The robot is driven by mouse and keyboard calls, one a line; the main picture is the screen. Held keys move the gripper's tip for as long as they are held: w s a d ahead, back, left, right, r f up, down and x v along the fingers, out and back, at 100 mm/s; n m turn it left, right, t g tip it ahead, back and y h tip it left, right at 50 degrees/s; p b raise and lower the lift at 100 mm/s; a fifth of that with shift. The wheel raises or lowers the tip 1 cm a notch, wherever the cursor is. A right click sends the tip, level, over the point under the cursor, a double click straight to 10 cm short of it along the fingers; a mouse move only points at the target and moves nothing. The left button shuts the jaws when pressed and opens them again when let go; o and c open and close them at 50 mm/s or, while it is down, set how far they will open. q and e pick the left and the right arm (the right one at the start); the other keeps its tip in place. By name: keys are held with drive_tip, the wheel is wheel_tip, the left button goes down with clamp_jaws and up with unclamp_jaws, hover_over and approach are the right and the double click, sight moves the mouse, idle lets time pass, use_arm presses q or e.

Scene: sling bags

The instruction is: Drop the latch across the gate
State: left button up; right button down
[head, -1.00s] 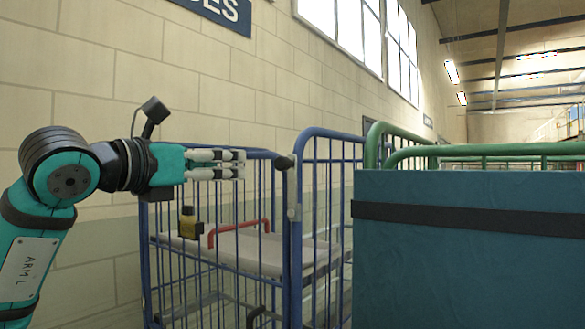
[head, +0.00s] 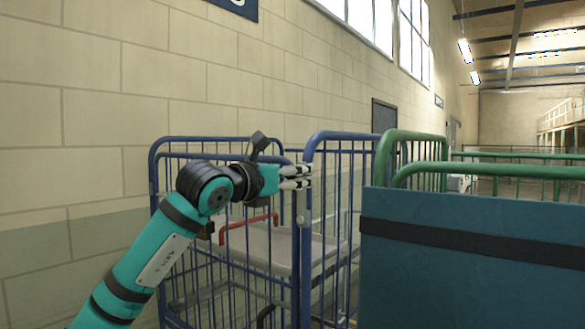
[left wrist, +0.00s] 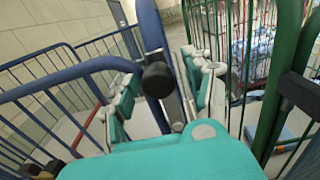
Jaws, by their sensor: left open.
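The gate is a blue barred panel (head: 225,157) of a blue roll cage, beside a taller blue end frame (head: 345,134). In the left wrist view, a black round knob (left wrist: 157,79), which looks like the latch's end, sits between the fingers in front of a blue post (left wrist: 150,28). My left gripper (head: 297,177) is open at the top of the post where gate and end frame meet. It also shows in the left wrist view (left wrist: 163,92), with a finger on each side of the knob; I cannot tell whether they touch it. In the head view the gripper hides the knob. My right gripper is out of view.
Inside the cage are a pale shelf (head: 275,250) and a red bar (head: 247,221). A green cage (head: 410,137) with a large teal panel (head: 470,285) stands close on the right. A block wall (head: 90,110) runs behind. Open hall lies far right.

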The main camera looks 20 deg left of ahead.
use_arm(q)
clamp_jaws()
idle(0.4)
